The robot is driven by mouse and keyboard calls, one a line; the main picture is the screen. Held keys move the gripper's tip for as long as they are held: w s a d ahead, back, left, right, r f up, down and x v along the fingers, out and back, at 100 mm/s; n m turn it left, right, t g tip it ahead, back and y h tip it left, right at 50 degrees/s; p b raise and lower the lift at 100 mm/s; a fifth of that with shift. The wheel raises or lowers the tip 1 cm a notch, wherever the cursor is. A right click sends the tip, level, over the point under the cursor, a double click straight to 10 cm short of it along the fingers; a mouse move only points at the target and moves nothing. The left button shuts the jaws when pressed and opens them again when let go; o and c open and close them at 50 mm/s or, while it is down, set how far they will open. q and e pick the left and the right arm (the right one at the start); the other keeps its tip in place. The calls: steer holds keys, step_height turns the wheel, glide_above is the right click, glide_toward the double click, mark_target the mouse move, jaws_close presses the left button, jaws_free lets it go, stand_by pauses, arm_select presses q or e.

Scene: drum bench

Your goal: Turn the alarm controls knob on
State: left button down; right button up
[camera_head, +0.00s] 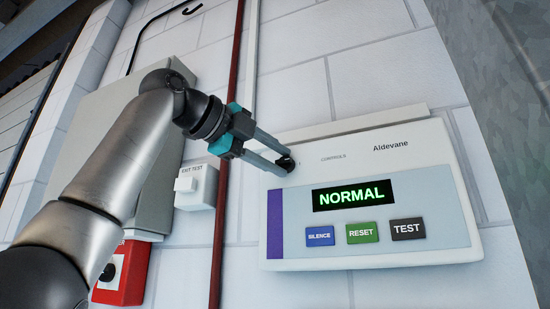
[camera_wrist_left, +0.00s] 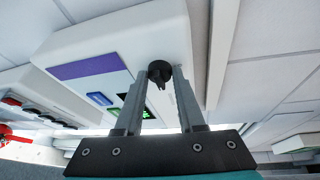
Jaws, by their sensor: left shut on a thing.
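The alarm panel (camera_head: 450,215) is a white wall box marked "Aldevane", with a lit green "NORMAL" display (camera_head: 353,195). Its small black controls knob (camera_head: 287,163) sits at the panel's upper left, beside the word "CONTROLS". My left gripper (camera_head: 281,158) reaches in from the left and is shut on the knob, with a finger on either side. In the left wrist view the dark round knob (camera_wrist_left: 159,72) shows between the two grey fingertips (camera_wrist_left: 158,85), its pointer toward the palm. Its exact turn angle is hard to read. My right gripper is not in view.
Below the display are SILENCE (camera_head: 319,236), RESET (camera_head: 362,232) and TEST (camera_head: 408,229) buttons. A red pipe (camera_head: 227,110) runs down the wall behind my left gripper. A white exit test switch (camera_head: 196,187), a grey cabinet (camera_head: 95,130) and a red box (camera_head: 128,276) are at left.

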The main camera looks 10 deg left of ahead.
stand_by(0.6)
arm_select(q)
steer(key=c, duration=0.5)
jaws_free()
steer(key=b+v, duration=0.1)
steer(key=v, duration=1.4)
steer(key=shift+s+r+b, duration=0.1)
steer(key=shift+s+b, duration=0.05)
steer(key=shift+b, duration=0.25)
